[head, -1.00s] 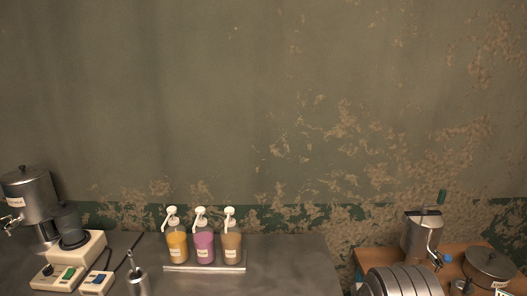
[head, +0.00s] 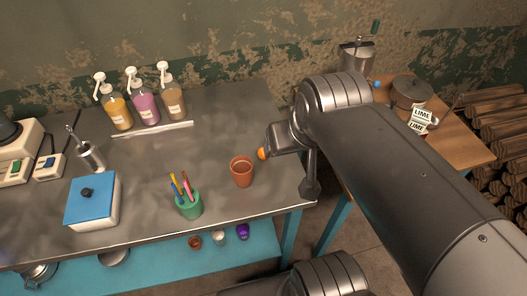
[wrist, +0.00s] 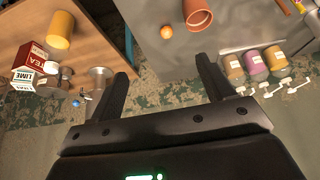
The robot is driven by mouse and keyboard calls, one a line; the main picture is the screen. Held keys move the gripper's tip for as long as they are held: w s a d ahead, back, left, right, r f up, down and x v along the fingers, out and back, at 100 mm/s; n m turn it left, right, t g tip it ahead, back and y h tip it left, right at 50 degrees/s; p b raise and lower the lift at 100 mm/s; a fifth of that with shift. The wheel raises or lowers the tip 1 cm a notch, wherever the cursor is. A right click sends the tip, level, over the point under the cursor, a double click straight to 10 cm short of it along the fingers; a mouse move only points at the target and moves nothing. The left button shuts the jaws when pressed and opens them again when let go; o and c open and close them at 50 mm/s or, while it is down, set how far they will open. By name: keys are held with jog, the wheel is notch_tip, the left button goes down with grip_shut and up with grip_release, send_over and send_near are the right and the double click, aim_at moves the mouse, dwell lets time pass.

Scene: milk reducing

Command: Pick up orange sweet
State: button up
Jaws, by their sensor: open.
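The orange sweet, seen as a small orange ball (head: 262,154), lies on the grey metal table (head: 215,185), just right of a brown cup (head: 242,172). My arm partly covers it in the head view. In the wrist view the orange ball (wrist: 167,31) shows near the table edge, beyond my fingertips and roughly between them in line. My gripper (wrist: 163,68) is open, with nothing between its fingers. It is apart from the ball. In the head view my arm reaches in from the lower right, and I cannot make out the fingers clearly.
A green pen cup (head: 189,205) and a blue-lidded box (head: 93,201) stand along the table's front. Three pump bottles (head: 145,105) stand at the back. A wooden table (head: 455,130) to the right holds a pot (head: 411,92) and a lime carton (head: 421,117). A gap separates the tables.

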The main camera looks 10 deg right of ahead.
dwell(0.4)
jog(key=c, duration=0.3)
jog(key=w+a+f+g, duration=0.1)
jog(key=w+f+g, duration=0.2)
jog(key=w+f, duration=1.2)
jog(key=shift+t, duration=0.3)
jog(key=shift+w+x, duration=0.25)
jog(key=shift+x, duration=2.1)
jog(key=shift+w+x, duration=0.2)
jog(key=shift+x, duration=2.1)
jog(key=shift+d+r, duration=0.1)
jog(key=shift+c, duration=0.6)
jog(key=c, duration=0.9)
